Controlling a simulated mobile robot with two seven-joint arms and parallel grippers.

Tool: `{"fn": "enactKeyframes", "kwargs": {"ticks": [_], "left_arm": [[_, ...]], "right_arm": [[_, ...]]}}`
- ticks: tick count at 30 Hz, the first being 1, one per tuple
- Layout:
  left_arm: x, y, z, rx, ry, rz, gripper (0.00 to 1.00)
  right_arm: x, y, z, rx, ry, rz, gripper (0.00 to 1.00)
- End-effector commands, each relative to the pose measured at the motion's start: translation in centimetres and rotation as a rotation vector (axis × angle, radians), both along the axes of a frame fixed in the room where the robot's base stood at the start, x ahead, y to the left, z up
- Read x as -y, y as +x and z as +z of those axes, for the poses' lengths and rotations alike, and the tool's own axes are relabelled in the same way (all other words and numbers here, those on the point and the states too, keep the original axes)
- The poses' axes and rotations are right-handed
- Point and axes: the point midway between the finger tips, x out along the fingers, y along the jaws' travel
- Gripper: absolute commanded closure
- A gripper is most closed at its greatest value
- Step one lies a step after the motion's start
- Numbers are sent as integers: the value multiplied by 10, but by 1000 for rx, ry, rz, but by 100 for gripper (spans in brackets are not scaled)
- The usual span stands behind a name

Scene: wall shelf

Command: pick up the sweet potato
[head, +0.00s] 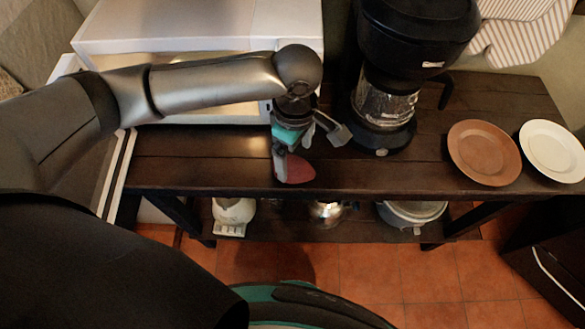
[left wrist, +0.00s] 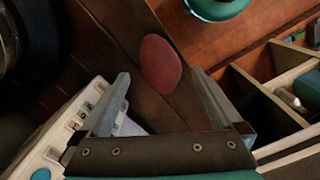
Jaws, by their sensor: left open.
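The sweet potato (head: 296,169) is reddish and oval and lies near the front edge of the dark wooden table (head: 210,172). It also shows in the left wrist view (left wrist: 160,64), whole and unobstructed, ahead of the space between the fingertips. My left gripper (head: 309,148) is open and empty, above and close to the sweet potato in the head view. Its two fingers stand wide apart in the left wrist view (left wrist: 160,76), with a visible gap between them and the sweet potato. My right gripper is not in view.
A white microwave (head: 285,28) with its door open stands behind my left arm. A black coffee maker (head: 415,45) stands right of the gripper. A brown plate (head: 484,152) and a white plate (head: 552,150) lie farther right. A lower shelf holds a kettle (head: 326,212) and a pot (head: 410,213).

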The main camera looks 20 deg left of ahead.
Motion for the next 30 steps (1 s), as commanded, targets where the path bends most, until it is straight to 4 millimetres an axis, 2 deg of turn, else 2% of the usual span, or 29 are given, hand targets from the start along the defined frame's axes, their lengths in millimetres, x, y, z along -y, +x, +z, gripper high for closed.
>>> {"fn": "enactKeyframes", "kwargs": {"ticks": [12,20,30], "left_arm": [[-4,-2,-51,1,2,-1,0],[-4,-1,-52,2,-1,-2,0],[-4,-2,-52,1,0,-2,36]], "right_arm": [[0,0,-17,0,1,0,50],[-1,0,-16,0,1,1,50],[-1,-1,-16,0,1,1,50]]}}
